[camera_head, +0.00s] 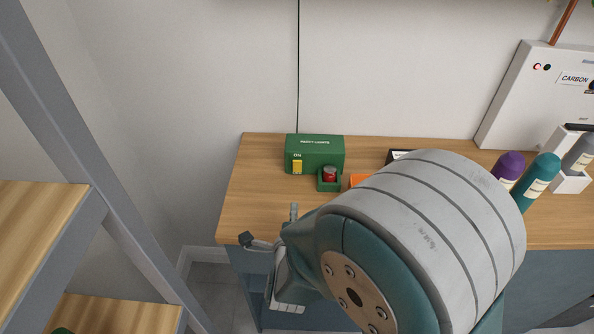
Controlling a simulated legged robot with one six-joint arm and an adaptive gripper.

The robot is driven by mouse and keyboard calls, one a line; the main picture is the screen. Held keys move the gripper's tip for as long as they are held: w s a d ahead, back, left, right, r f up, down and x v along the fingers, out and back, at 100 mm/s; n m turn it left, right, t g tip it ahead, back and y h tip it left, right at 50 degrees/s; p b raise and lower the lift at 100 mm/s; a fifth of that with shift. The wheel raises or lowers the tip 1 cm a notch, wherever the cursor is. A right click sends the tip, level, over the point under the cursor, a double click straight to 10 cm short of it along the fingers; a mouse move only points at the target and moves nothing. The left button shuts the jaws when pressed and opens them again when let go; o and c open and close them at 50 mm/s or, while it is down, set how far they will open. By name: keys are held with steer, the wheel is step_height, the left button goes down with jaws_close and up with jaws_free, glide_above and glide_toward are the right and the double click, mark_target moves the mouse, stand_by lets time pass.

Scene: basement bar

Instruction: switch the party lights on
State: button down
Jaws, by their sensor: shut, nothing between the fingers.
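A green box (327,152) with "PARTY LIGHTS" lettering stands at the back left of the wooden counter, against the wall. A yellow switch (297,167) marked ON is on its front left. A small green holder with a red button (330,173) sits in front of the box's right part. My gripper (270,241) is shut and empty, in front of the counter's left part and apart from the box. My arm hides much of the counter's middle and right.
A black cable (298,70) runs up the wall from the box. An orange item (359,180) lies right of the button, partly hidden. Purple (508,166) and teal (537,175) bottles and a white panel (528,95) are at right. A wooden shelf (42,225) with a grey frame stands at left.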

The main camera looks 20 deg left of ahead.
mark_target(297, 165)
steer(key=x, duration=1.2)
steer(key=shift+w+a+r, duration=0.1)
steer(key=shift+w+r, duration=0.2)
steer(key=shift+w, duration=0.05)
steer(key=shift+w+a+r, duration=0.1)
steer(key=shift+w+a, duration=0.05)
steer(key=shift+w, duration=0.4)
steer(key=shift+w+r+g, duration=0.15)
steer(key=shift+w+g, duration=0.15)
steer(key=shift+g, duration=0.1)
steer(key=shift+s, duration=0.1)
